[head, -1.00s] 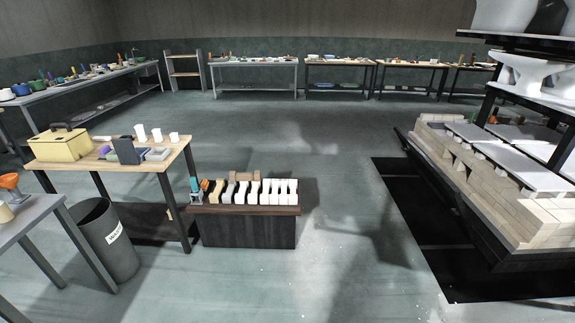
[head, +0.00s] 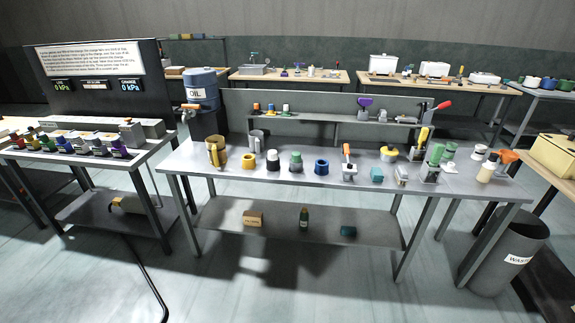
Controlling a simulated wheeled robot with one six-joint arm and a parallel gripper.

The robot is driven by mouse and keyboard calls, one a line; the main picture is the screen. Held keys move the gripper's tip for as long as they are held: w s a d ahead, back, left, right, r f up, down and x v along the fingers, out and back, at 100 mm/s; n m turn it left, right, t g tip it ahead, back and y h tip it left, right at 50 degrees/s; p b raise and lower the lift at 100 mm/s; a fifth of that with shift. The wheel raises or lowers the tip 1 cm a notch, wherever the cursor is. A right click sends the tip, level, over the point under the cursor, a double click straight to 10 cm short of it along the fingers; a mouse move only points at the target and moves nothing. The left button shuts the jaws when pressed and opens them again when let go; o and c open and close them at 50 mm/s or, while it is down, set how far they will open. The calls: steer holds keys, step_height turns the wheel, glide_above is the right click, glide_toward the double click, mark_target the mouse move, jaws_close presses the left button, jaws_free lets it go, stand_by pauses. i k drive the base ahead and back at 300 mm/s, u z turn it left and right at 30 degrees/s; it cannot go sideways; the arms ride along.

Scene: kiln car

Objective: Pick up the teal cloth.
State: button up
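A small teal block-like thing (head: 377,174) sits on the grey workbench top, right of the middle. My gripper is not in view.
The grey workbench (head: 300,189) holds mugs, jars, tools and a raised rear shelf. A waste bin (head: 505,262) stands at its right end. A side table (head: 140,160) stands left. Floor in front is clear.

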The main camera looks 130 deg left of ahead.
mark_target(376, 174)
steer(key=u, duration=4.25)
steer(key=i, duration=1.9)
steer(key=z, duration=0.45)
steer(key=i, duration=0.85)
steer(key=z, duration=0.45)
